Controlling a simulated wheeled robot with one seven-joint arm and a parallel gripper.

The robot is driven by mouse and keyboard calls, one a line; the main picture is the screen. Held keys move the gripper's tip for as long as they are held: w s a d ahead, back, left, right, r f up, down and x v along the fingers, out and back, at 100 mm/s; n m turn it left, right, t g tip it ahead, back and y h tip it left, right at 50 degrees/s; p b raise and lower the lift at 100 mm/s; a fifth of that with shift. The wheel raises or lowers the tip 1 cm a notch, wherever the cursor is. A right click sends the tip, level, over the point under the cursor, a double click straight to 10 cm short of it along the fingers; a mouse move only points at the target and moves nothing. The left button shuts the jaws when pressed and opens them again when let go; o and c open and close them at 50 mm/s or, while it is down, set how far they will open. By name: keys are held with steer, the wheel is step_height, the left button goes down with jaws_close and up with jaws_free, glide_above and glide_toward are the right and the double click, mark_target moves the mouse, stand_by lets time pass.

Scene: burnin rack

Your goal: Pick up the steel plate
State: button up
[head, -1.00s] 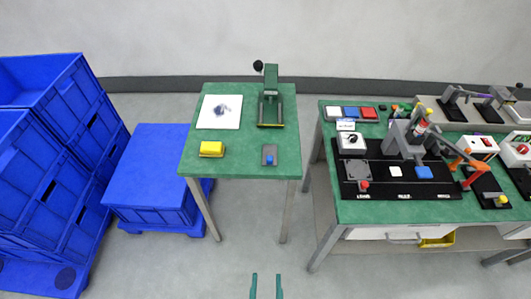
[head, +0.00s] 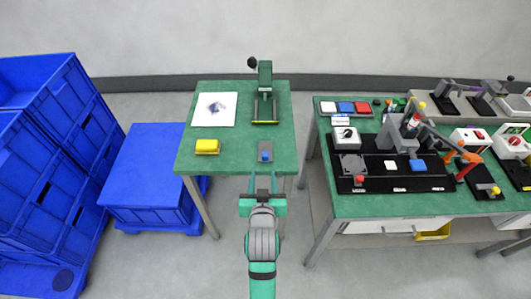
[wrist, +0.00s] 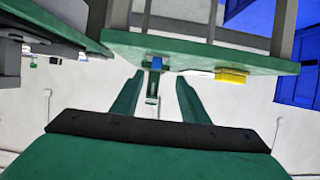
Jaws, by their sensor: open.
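A small grey plate with a blue knob (head: 265,148), which looks like the steel plate, lies near the front right of the small green table (head: 228,165). The blue knob (wrist: 156,63) also shows in the wrist view, at the table edge between my fingers; the plate itself is hardly visible there. My gripper (head: 262,179) is open and empty, just in front of the table's front edge and in line with the plate, apart from it. In the wrist view my gripper's fingers (wrist: 160,80) are spread.
A yellow block (head: 207,147) lies left of the plate. A white sheet (head: 214,109) with a dark smudge and a green press (head: 265,95) stand behind. Blue crates (head: 150,175) are at the left. A crowded green workbench (head: 430,205) is at the right, across a narrow gap.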

mark_target(265, 156)
steer(key=x, duration=0.4)
steer(key=r+x, duration=0.1)
steer(key=x, duration=0.1)
steer(key=shift+w, duration=0.25)
steer(key=x, duration=0.4)
steer(key=shift+w+d, duration=0.4)
steer(key=shift+w+a+f, duration=0.1)
steer(key=shift+w+f, duration=0.05)
steer(key=shift+w, duration=0.1)
jaws_close()
